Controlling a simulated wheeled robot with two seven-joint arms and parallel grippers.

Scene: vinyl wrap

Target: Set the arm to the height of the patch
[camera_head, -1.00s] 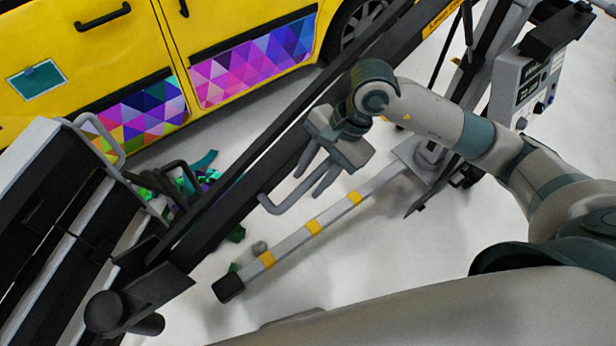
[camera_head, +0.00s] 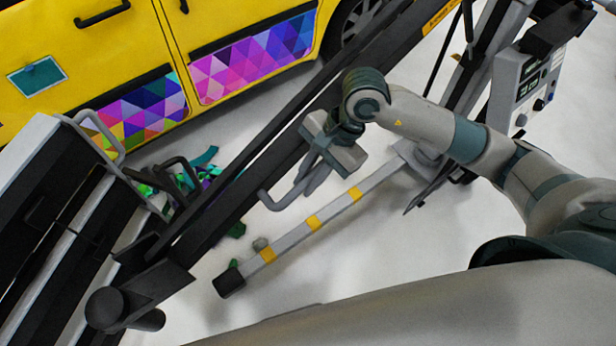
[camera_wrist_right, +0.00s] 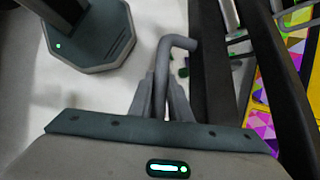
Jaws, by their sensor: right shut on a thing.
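A teal patch (camera_head: 37,76) with a pale rim is on the yellow van door at the upper left. The long black arm (camera_head: 245,180) runs diagonally across the head view and has a grey bent tube handle (camera_head: 268,201). My right gripper (camera_head: 308,178) is shut on this handle, beside the black arm. In the right wrist view the fingers (camera_wrist_right: 162,98) close around the handle (camera_wrist_right: 178,43), and the black arm (camera_wrist_right: 212,75) passes just right of them. My left gripper is not in view.
The yellow van (camera_head: 90,50) has colourful triangle panels. A control box (camera_head: 528,85) with displays stands at the upper right. A grey floor bar with yellow bands (camera_head: 335,207) lies below the arm. Green and purple scraps (camera_head: 190,180) lie on the floor near a black-and-white unit (camera_head: 60,200).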

